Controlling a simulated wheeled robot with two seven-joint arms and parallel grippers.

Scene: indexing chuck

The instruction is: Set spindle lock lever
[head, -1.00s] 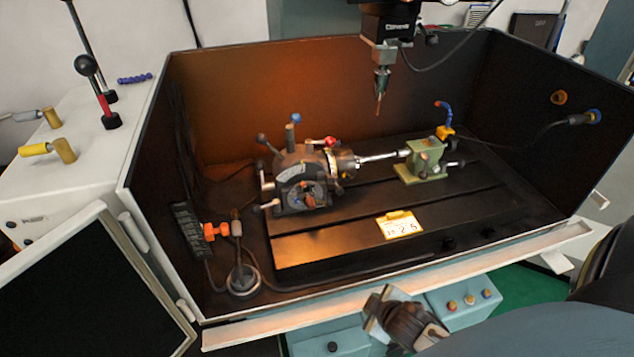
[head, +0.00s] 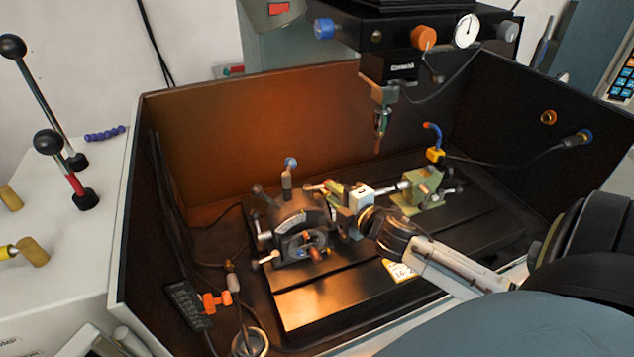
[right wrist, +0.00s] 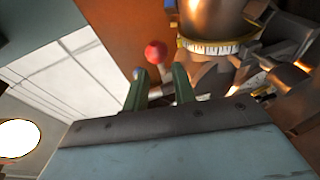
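The dark indexing head (head: 300,222) stands on the slotted bed. A blue-knobbed lever (head: 290,164) rises from its top, and a dark ball-ended lever (head: 257,190) is at its left. My right gripper (head: 329,191) reaches in from the right at the chuck side of the head. In the right wrist view its two green fingers (right wrist: 160,73) are apart with nothing held between them. A red ball knob (right wrist: 155,52) shows just beyond the fingertips, beside the graduated ring (right wrist: 215,47). My left gripper is out of view.
A green tailstock (head: 424,186) stands to the right, with a drill spindle (head: 381,122) hanging above the bed. Dark walls (head: 225,140) enclose the bed.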

